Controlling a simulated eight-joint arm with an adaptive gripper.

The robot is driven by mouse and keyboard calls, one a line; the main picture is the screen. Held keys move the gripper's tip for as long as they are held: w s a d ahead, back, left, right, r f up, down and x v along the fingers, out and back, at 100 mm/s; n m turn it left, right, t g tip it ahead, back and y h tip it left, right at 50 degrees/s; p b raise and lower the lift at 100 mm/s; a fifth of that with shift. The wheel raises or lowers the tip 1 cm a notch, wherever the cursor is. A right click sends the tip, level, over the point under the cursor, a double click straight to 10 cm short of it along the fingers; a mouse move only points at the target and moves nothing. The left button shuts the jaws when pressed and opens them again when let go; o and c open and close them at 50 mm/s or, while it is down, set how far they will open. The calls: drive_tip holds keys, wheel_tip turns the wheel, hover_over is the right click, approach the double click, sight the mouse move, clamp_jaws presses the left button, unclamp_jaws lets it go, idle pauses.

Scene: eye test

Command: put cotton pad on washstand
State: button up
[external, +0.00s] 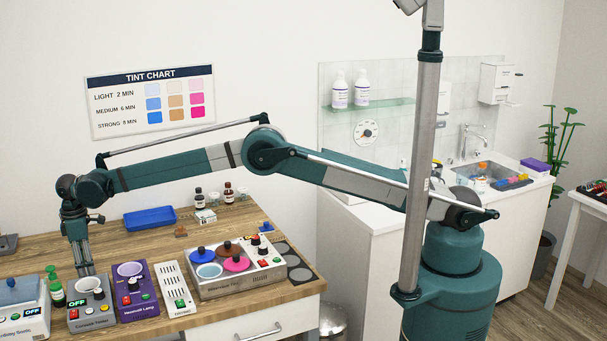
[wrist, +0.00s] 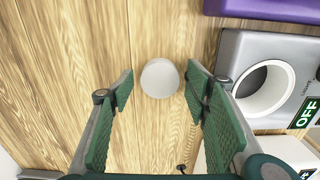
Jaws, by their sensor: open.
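The cotton pad (wrist: 160,78) shows in the wrist view as a small white round disc on the wooden table. It lies between the tips of my open gripper (wrist: 158,92), with a gap on both sides. In the external view my gripper (external: 86,268) points down low over the left part of the table, behind a grey device. I cannot make out the pad in that view. The washstand (external: 520,225) is the white cabinet with a sink (external: 485,172) at the right, partly hidden by my arm and a pole.
The grey device (wrist: 245,55) with a round cup stands close right of my fingers in the wrist view; a purple device (wrist: 262,8) is beyond it. A green bottle (external: 55,288) stands left of my gripper. A blue tray (external: 150,218) lies farther back.

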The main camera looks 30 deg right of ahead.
wheel_tip(320, 180, up, 12)
idle(0.6)
idle(0.5)
idle(0.5)
